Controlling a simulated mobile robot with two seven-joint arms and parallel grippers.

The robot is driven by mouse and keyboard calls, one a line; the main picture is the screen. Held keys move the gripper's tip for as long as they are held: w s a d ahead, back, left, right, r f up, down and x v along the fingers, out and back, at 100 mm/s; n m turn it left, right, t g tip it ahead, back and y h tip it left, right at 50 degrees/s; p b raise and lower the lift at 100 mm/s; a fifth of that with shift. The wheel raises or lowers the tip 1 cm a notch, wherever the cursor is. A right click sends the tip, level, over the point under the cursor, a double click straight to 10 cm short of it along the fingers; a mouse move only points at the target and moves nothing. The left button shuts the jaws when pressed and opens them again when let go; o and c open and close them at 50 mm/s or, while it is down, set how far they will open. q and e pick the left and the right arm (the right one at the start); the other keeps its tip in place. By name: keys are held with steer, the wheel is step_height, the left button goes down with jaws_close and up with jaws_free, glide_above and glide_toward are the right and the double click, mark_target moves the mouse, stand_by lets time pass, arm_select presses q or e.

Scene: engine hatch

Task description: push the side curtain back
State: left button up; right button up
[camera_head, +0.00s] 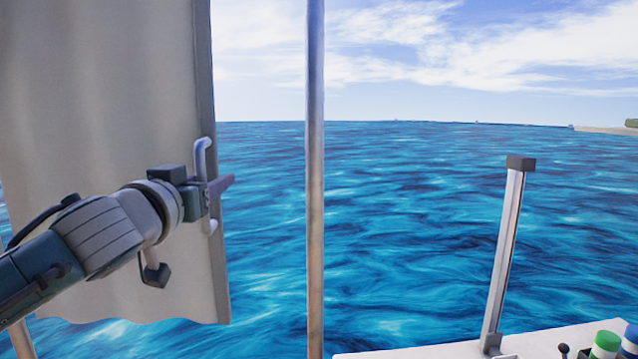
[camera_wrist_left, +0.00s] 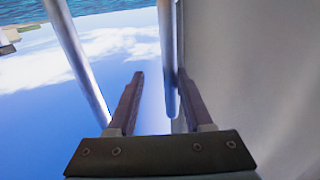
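The side curtain (camera_head: 110,90) is a pale beige sheet hanging at the left of the head view, with a grey strip along its right edge and a wavy lower hem. A white handle (camera_head: 201,158) is on that edge. My left gripper (camera_head: 222,185) is at the handle, its fingers pointing right past it. In the left wrist view the curtain (camera_wrist_left: 265,70) fills the right side. The fingers of my left gripper (camera_wrist_left: 160,88) stand apart there. A pale upright bar (camera_wrist_left: 165,40) shows near the right finger; I cannot tell whether they touch. My right gripper is not in view.
A thin upright pole (camera_head: 315,180) stands right of the curtain, with open water between them. A shorter post with a dark cap (camera_head: 505,250) rises at the right from a white surface (camera_head: 440,350). A green-capped container (camera_head: 606,343) is at the lower right corner.

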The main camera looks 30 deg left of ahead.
arm_select(q)
steer(key=p+v, duration=0.2)
steer(key=v, duration=0.8)
steer(key=shift+s, duration=0.35)
steer(key=shift+d+r, duration=0.1)
stand_by(0.5)
